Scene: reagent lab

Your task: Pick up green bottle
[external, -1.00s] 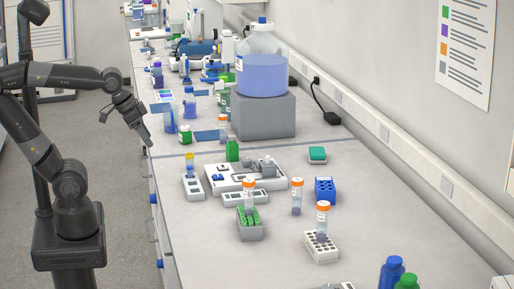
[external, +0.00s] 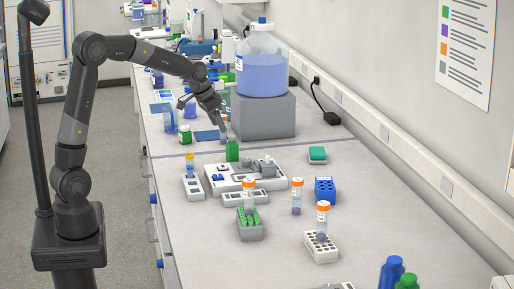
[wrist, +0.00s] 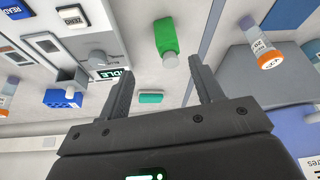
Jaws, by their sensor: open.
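My gripper (external: 222,113) is above and behind the bottle in the external view, angled down over the bench. In the wrist view its two fingers (wrist: 160,78) are spread apart with nothing between them. The bottle is apart from the fingers.
An orange-capped tube (external: 223,131) stands close to the bottle, near my gripper. A grey block (external: 263,117) with a large blue-liquid carboy (external: 262,75) is just right of my gripper. A white instrument tray (external: 215,181) lies in front.

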